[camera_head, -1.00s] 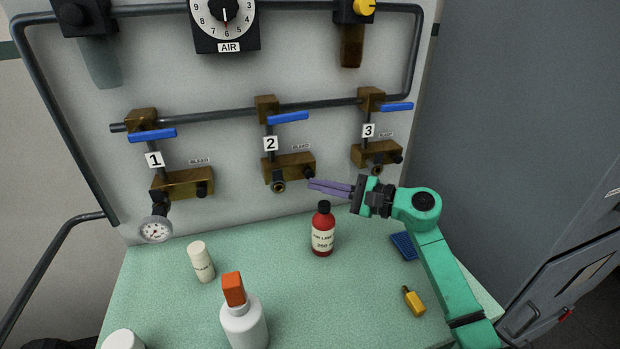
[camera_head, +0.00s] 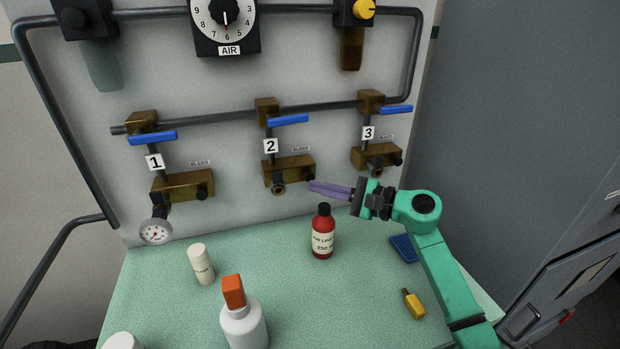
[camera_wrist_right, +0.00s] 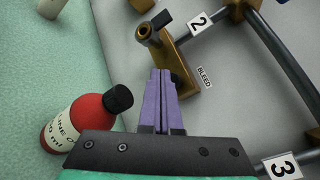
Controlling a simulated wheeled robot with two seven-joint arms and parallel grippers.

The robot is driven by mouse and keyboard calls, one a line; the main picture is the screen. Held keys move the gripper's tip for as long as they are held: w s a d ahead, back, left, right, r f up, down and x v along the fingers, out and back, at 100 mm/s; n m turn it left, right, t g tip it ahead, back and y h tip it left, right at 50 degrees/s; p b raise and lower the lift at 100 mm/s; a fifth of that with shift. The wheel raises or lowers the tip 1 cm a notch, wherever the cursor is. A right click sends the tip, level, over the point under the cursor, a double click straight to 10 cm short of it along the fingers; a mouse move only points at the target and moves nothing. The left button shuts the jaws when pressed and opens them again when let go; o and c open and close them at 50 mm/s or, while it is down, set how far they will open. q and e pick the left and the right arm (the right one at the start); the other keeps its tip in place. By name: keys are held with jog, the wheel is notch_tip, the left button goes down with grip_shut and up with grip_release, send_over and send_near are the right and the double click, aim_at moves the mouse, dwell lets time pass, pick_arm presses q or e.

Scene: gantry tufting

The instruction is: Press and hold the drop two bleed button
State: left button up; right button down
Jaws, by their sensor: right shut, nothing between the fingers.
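The drop two brass block (camera_head: 279,170) is on the wall panel under the "2" label (camera_head: 271,146), with a BLEED tag above it. Its black bleed button (camera_head: 310,174) is at the block's right end. In the wrist view the button (camera_wrist_right: 179,77) is partly hidden behind my fingers. My right gripper (camera_head: 312,186) has purple fingers pressed together and empty. Its tips appear just below the button in the head view. In the wrist view the fingertips (camera_wrist_right: 160,74) are close beside it; I cannot tell whether they touch it. My left gripper is not in view.
A red bottle (camera_head: 322,244) with a black cap stands below my right fingers. An open-ended brass outlet (camera_head: 278,189) hangs under the block. Blocks one (camera_head: 178,186) and three (camera_head: 374,157) sit to either side. A white bottle (camera_head: 243,329) stands at the front of the green bench.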

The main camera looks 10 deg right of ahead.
dwell(0.8)
jog(key=shift+w+b, duration=0.45)
jog(key=shift+b, duration=0.25)
jog(key=shift+w+b, duration=0.5)
jog(key=shift+b, duration=0.05)
dwell(0.4)
dwell(1.7)
jog(key=shift+s+b, duration=0.45)
jog(key=shift+s, duration=0.5)
